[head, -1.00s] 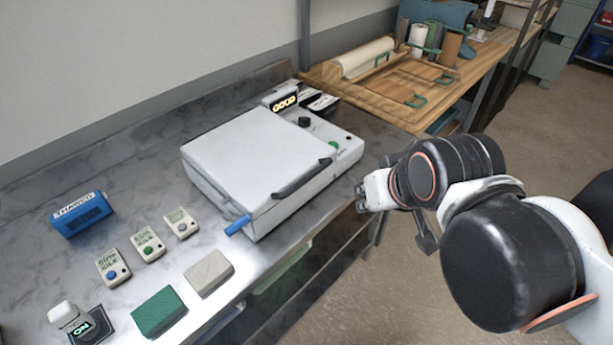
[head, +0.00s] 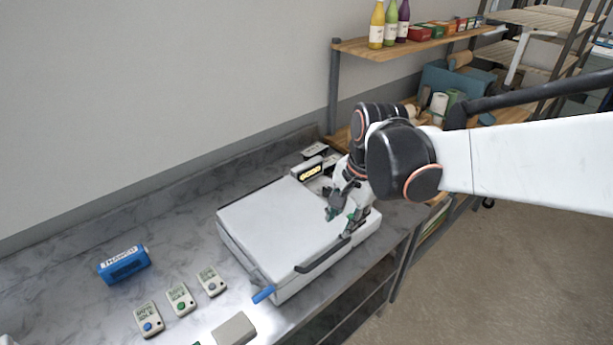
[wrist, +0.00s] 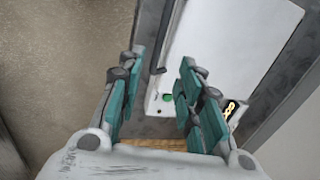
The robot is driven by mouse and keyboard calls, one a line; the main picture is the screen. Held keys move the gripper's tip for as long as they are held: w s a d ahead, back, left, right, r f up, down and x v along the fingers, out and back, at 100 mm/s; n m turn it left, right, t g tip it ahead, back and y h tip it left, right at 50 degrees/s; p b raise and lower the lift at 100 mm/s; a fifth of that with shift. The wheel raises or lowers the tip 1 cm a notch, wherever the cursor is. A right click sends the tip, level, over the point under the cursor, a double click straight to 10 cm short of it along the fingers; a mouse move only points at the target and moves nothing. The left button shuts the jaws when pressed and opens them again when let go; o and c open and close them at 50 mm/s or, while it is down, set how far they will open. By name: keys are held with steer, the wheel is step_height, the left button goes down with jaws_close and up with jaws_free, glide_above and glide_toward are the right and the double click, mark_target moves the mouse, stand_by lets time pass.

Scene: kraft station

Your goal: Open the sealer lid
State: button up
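The white sealer stands on the marble counter with its flat lid (head: 275,220) down; the lid also shows in the wrist view (wrist: 235,45). A black handle (head: 318,258) runs along the lid's front edge, and its end shows in the wrist view (wrist: 160,70). My gripper (head: 345,214) is over the sealer's right end, close to the handle's right end. In the wrist view, my gripper (wrist: 162,58) has its teal-padded fingers apart, with nothing clasped. The handle's end appears between the fingertips; I cannot tell whether they touch.
A lit display (head: 311,172) stands behind the sealer's right end. A blue lever tip (head: 264,294) juts from its front left corner. A shelf with bottles (head: 376,24) is at back right.

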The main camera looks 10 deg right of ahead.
mark_target(330, 251)
steer(key=f+b, duration=0.1)
steer(key=f, duration=0.3)
steer(key=w+a+f+b, duration=0.1)
steer(key=f, duration=0.4)
steer(key=w+f+b, duration=0.1)
steer(key=f, duration=0.3)
steer(key=shift+w+a+f, duration=0.2)
steer(key=shift+a+f, duration=0.15)
jaws_close()
